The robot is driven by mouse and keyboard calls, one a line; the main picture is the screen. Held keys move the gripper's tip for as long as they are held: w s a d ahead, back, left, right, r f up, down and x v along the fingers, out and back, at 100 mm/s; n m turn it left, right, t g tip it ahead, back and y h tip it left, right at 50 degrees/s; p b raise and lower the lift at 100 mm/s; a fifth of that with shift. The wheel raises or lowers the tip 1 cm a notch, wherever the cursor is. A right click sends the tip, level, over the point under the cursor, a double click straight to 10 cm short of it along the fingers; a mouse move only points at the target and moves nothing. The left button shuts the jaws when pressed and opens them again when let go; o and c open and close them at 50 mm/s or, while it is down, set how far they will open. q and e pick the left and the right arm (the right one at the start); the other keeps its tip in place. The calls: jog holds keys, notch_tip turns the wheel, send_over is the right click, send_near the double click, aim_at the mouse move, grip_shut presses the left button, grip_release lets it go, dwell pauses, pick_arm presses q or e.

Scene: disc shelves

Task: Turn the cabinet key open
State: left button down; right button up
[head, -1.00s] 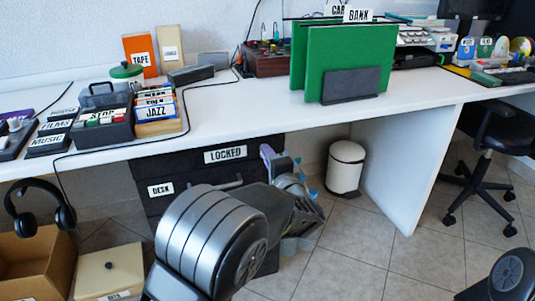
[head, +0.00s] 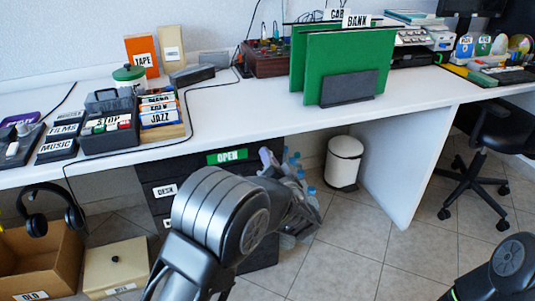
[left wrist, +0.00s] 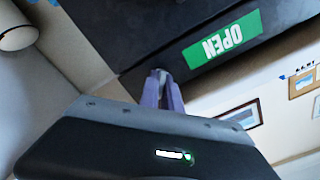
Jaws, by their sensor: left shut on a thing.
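The dark cabinet (head: 190,160) stands under the white desk, and its top label (head: 227,156) is green and reads OPEN. The same green label shows upside down in the left wrist view (left wrist: 222,41), on the dark cabinet (left wrist: 125,25). My left gripper (head: 267,158) is at the cabinet's upper right corner in the head view. Its purple fingers (left wrist: 161,90) are shut on a small grey piece at the cabinet front, seemingly the key (left wrist: 159,74), mostly hidden between the fingers. My right gripper is out of view.
A white bin (head: 344,162) stands right of the cabinet, with blue-capped bottles (head: 295,165) between. A cardboard box (head: 50,262) and a cream box (head: 116,268) are on the floor at left. Open floor lies in front of the bin.

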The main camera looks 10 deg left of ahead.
pick_arm(q)
jog(key=n, duration=0.3)
jog(key=shift+f+n, duration=0.15)
jog(key=shift+n, duration=0.25)
jog(key=n+b, duration=0.1)
jog(key=n, duration=0.4)
jog(key=shift+b, duration=0.3)
jog(key=c, duration=1.6)
grip_release()
jog(key=shift+o, duration=0.2)
jog(key=shift+s+d+r, duration=0.2)
jog(key=shift+s+d, duration=0.05)
jog(key=shift+s, duration=0.15)
jog(key=p+v, duration=0.2)
jog(key=v, duration=0.5)
